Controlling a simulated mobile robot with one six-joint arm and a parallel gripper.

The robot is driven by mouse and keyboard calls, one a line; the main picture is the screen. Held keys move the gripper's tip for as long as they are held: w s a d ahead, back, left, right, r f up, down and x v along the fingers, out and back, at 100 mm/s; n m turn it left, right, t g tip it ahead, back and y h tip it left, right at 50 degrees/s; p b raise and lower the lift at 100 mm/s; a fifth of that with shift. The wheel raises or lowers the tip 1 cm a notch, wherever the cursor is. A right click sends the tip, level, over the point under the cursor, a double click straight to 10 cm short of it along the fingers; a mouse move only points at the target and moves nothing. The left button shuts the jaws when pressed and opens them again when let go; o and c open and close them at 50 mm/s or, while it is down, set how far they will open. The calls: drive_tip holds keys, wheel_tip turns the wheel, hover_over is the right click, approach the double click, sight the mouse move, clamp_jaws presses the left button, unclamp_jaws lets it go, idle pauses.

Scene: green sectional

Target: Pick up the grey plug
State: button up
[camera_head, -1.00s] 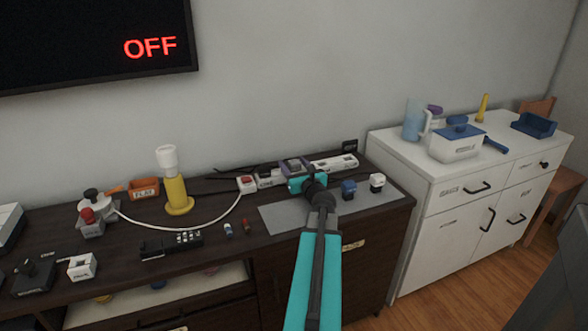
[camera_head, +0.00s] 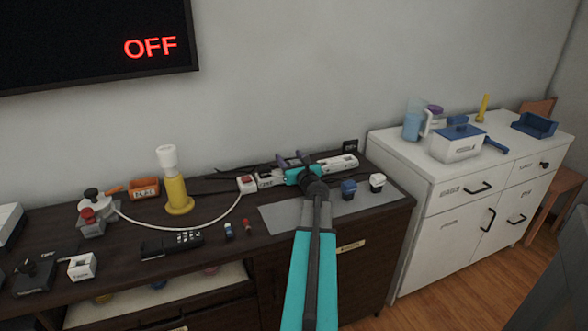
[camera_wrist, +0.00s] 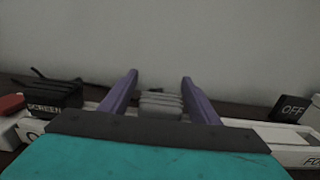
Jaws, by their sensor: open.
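The grey plug (camera_wrist: 161,104) shows in the wrist view as a ribbed grey block between my gripper's two purple fingers. It stands at the white power strip (camera_head: 338,164), which runs along the back of the dark cabinet top. My gripper (camera_head: 294,158) is open over the strip; in the wrist view its fingers (camera_wrist: 160,88) stand on either side of the plug with a small gap at each side. The plug's lower part is hidden by my gripper's body. In the head view the gripper hides most of the plug.
A black plug (camera_wrist: 54,96) labelled SCREEN sits to the left on the strip. A black OFF block (camera_wrist: 293,108) stands at right. A blue plug (camera_head: 348,189) and a white plug (camera_head: 377,182) are on the grey mat (camera_head: 280,219). The wall is close behind.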

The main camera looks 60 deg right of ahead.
idle(0.4)
drive_tip(key=c, duration=1.1)
drive_tip(key=shift+r, duration=0.1)
drive_tip(key=shift+c, duration=0.2)
drive_tip(key=shift+r, duration=0.45)
wheel_tip(320, 180, up, 3)
drive_tip(key=shift+s+f+p, duration=0.1)
drive_tip(key=shift+p, duration=0.45)
drive_tip(key=s+d+r+p+v, duration=0.1)
drive_tip(key=p+v, duration=0.5)
drive_tip(key=v, duration=0.9)
drive_tip(key=shift+s+d+r+p, duration=0.2)
drive_tip(key=shift+s+d+p, duration=0.1)
drive_tip(key=shift+s+d, duration=0.3)
drive_tip(key=shift+f, duration=0.1)
